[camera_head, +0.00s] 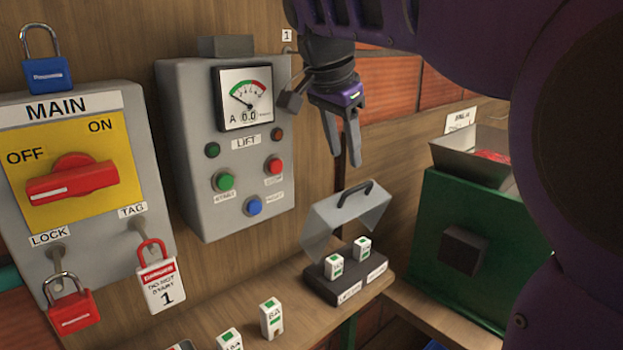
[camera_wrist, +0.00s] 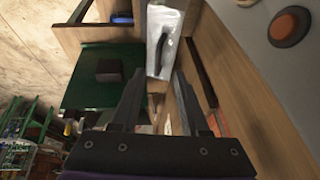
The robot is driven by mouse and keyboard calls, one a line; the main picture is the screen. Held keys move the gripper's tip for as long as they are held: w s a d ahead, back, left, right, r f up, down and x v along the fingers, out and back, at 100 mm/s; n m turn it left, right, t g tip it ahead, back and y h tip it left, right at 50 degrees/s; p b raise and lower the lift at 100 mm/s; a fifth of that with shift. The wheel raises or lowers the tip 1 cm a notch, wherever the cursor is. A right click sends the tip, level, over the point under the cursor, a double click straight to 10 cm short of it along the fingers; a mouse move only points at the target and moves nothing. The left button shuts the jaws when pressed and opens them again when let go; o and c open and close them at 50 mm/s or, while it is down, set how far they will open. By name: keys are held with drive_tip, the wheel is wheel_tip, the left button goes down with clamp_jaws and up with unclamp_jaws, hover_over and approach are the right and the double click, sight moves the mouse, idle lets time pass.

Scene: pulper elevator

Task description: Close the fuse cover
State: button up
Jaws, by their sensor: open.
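The fuse cover (camera_head: 345,215) is a grey, partly see-through hood with a dark handle (camera_head: 355,194) on top. It is raised and tilted above the black fuse base (camera_head: 345,284), whose two white-and-green fuses (camera_head: 334,266) stand exposed. The base sits on the wooden shelf. My gripper (camera_head: 346,158) points down, open and empty, above the cover and apart from it. In the wrist view, the fuse cover (camera_wrist: 161,62) with its handle shows beyond the open fingers (camera_wrist: 158,80).
The main switch box (camera_head: 75,180) is further left. Several loose fuses (camera_head: 271,318) stand on the shelf. A green machine (camera_head: 470,245) is at the right.

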sight(349, 190)
drive_tip(key=x, duration=0.7)
drive_tip(key=shift+w+d+f+b, duration=0.1)
drive_tip(key=shift+w+f+b, duration=0.05)
drive_tip(key=shift+f+b, duration=0.2)
clamp_jaws()
idle(1.0)
